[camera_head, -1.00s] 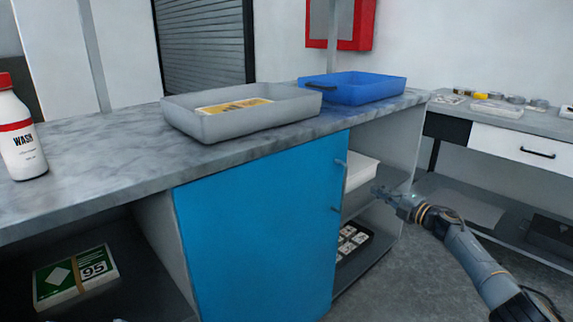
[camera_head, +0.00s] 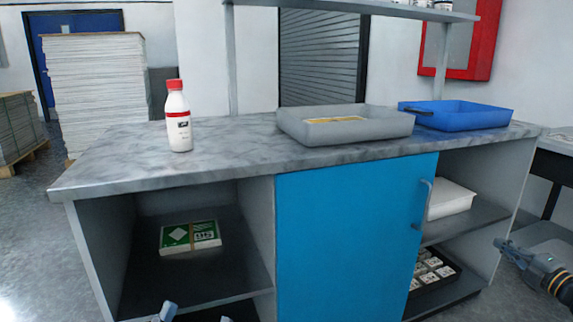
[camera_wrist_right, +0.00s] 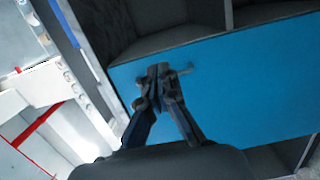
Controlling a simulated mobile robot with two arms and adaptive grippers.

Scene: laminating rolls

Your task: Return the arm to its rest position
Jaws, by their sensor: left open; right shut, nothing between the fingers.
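My right gripper (camera_head: 513,251) is at the right edge of the head view, to the right of the bench and apart from it. In the right wrist view my right gripper (camera_wrist_right: 163,77) is shut with nothing in it, its tips in front of the blue cabinet door (camera_wrist_right: 225,85). My left gripper (camera_head: 194,316) shows only in part at the bottom edge of the head view, in front of the lower left shelf. Its fingertips stand apart and I see nothing between them.
The marble-topped bench (camera_head: 230,158) holds a white bottle (camera_head: 178,120), a grey tray (camera_head: 345,130) and a blue tray (camera_head: 460,118). The blue door (camera_head: 350,235) is closed. A green-labelled pack (camera_head: 190,237) lies on the left shelf. Floor at the left (camera_head: 40,240) is clear.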

